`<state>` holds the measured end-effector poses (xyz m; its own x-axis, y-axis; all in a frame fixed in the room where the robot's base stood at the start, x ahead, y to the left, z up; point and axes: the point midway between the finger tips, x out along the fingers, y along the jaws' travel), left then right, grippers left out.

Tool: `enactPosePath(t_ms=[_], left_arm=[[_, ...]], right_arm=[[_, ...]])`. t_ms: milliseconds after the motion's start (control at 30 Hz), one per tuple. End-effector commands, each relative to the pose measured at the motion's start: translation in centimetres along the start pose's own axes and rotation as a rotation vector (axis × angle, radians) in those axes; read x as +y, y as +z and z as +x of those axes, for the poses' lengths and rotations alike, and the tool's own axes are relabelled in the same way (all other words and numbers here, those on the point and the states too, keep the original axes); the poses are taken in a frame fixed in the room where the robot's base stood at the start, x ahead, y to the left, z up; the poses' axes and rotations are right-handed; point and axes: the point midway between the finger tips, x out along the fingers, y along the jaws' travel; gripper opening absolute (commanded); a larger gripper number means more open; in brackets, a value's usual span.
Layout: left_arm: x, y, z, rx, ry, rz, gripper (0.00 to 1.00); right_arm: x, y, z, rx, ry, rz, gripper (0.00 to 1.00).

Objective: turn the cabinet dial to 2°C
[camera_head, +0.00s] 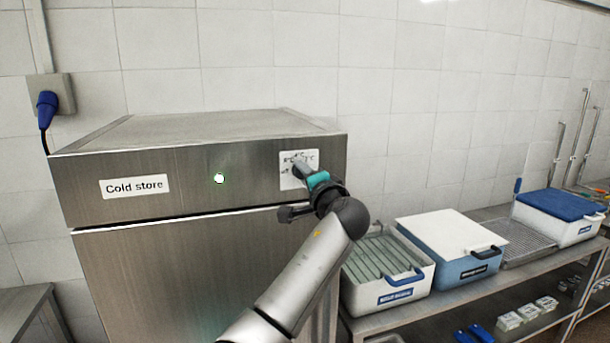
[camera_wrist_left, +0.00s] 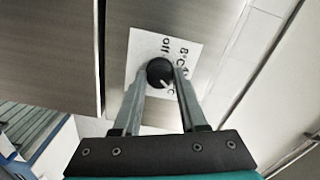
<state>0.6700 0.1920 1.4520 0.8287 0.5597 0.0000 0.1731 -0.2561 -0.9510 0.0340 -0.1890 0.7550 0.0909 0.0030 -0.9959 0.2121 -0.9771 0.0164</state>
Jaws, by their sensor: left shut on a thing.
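The steel cabinet (camera_head: 200,170) carries a "Cold store" label and a lit green lamp. Its dial sits on a white scale plate (camera_head: 285,174) at the upper right of the front. In the left wrist view the dial (camera_wrist_left: 158,70) is a round black knob with a white pointer mark toward the lower right. "off" and "8°C" are printed above it in that view; the marks at the right are partly covered by a finger. My left gripper (camera_head: 301,168) is shut on the dial, one finger on each side. In the head view the fingers hide the dial. My right gripper is not in view.
A bench to the right holds a ribbed open tray box (camera_head: 388,290), a blue box with a white lid (camera_head: 455,250), a wire rack (camera_head: 527,248) and a blue-lidded box (camera_head: 560,212). A blue plug (camera_head: 47,103) is in the wall at the left.

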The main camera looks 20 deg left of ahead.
Motion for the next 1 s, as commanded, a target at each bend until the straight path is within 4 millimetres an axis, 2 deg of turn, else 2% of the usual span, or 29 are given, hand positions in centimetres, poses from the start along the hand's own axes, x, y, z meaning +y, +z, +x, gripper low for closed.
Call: enactPosePath(t_ms=[300, 833, 867, 1000], left_arm=[[0.02, 0.02, 0.01, -0.001, 0.000, 0.115, 0.00], [0.03, 0.02, 0.01, -0.001, 0.000, 0.138, 0.00], [0.03, 0.02, 0.01, -0.001, 0.000, 0.138, 0.44], [0.03, 0.02, 0.01, 0.000, 0.000, 0.137, 0.60]], right_arm=[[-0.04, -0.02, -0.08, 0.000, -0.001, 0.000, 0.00], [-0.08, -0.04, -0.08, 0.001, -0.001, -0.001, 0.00], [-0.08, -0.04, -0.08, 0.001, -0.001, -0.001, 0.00], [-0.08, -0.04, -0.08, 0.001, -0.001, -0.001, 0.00]])
